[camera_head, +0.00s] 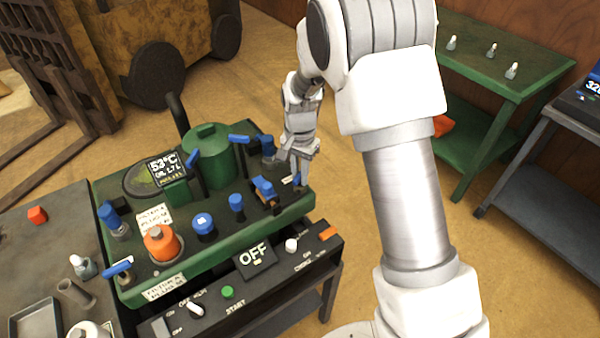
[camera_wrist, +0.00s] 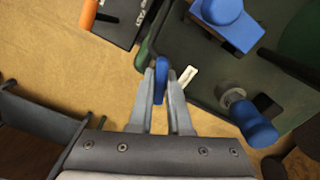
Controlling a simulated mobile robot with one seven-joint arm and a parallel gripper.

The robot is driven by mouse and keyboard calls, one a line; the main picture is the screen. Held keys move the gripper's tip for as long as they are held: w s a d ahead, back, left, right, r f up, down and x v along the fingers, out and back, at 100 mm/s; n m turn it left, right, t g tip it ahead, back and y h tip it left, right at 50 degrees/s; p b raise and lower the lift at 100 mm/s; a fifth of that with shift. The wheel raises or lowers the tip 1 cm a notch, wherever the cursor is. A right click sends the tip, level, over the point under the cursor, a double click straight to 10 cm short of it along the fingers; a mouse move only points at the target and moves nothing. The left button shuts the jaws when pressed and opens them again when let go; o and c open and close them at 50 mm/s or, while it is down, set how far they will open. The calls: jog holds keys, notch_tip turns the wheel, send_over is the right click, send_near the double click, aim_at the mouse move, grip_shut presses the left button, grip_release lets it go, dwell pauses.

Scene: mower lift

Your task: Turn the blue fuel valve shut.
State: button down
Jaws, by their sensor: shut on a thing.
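My gripper (camera_head: 299,174) is at the right end of the green mower deck (camera_head: 135,292), reaching down at its edge. In the wrist view my gripper (camera_wrist: 161,78) is shut on a narrow blue handle (camera_wrist: 160,92), with one finger on each side. I take this handle to be the fuel valve. In the head view only a small blue bit of the handle (camera_head: 297,180) shows by the fingertips. The valve's body is hidden. A small white label (camera_wrist: 189,76) lies on the deck beside the fingers.
Close to my gripper are a blue-topped part (camera_head: 264,188) and a blue knob (camera_head: 266,145). A green table (camera_head: 515,60) is at right.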

jog(key=m+p, duration=0.1)
jog(key=m, duration=0.3)
jog(key=shift+m, duration=0.4)
dwell(0.4)
jog(key=c, duration=0.9)
grip_release()
jog(key=shift+o, duration=0.2)
jog(key=shift+r, duration=0.1)
notch_tip(320, 180, up, 17)
jog(key=p, duration=0.1)
jog(key=shift+r+p, duration=0.15)
jog(key=shift+p, duration=0.25)
